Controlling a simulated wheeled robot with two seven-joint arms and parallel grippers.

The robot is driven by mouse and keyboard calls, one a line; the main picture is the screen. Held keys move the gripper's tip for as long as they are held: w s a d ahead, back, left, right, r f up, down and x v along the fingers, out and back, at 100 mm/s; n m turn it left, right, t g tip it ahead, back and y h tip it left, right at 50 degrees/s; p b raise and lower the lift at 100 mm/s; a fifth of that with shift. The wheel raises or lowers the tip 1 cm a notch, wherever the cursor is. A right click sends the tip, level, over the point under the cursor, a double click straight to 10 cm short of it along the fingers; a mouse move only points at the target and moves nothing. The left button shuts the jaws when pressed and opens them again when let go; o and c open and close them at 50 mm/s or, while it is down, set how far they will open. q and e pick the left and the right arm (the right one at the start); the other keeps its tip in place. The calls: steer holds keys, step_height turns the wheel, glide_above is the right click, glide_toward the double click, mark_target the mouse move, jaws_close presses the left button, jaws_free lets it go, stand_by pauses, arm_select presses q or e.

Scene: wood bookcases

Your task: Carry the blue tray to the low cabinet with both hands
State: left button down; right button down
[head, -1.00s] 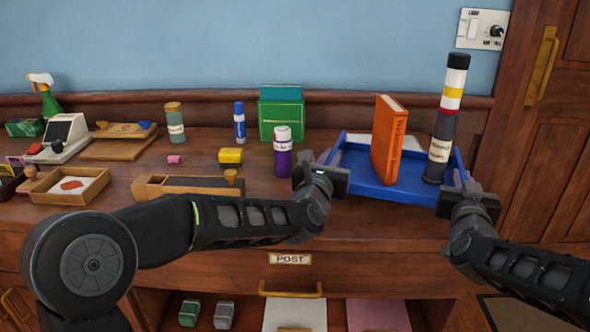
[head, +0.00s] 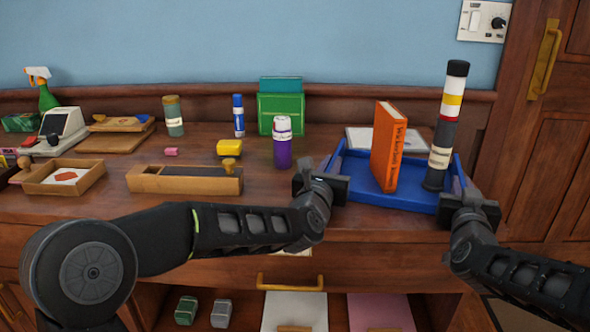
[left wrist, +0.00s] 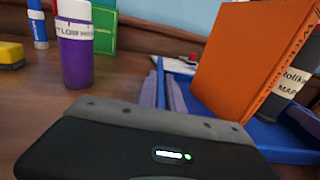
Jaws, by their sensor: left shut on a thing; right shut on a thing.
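The blue tray (head: 398,202) is at the right end of the wooden desk, near its front edge. An upright orange book (head: 388,150) and a tall dark cylinder (head: 445,135) with white, yellow and red bands stand in it. My left gripper (head: 333,182) is shut on the tray's left side; my right gripper (head: 464,200) is shut on its right side. In the left wrist view, the tray's near wall (left wrist: 295,150) and the book (left wrist: 232,65) show beyond the gripper. I cannot tell whether the tray touches the desk. I cannot identify the low cabinet.
A purple bottle (head: 282,145) stands left of the tray. A wooden box (head: 185,181), a green holder (head: 282,110) and several small items fill the desk's left part. A door (head: 545,150) is at the right.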

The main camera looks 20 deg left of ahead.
arm_select(q)
steer(key=c, duration=1.8)
jaws_free()
arm_select(e)
steer(key=c, duration=1.8)
jaws_free()
steer(key=shift+d, duration=0.1)
arm_select(q)
steer(key=o, duration=0.3)
arm_select(e)
steer(key=o, duration=0.3)
arm_select(q)
steer(key=shift+s, duration=0.1)
steer(key=s, duration=1.2)
steer(key=shift+a, duration=0.15)
steer(key=shift+w, duration=0.1)
arm_select(e)
steer(key=shift+s, duration=0.15)
steer(key=s, duration=1.1)
steer(key=shift+s+a, duration=0.2)
steer(key=shift+s, duration=0.2)
steer(key=shift+s, duration=0.1)
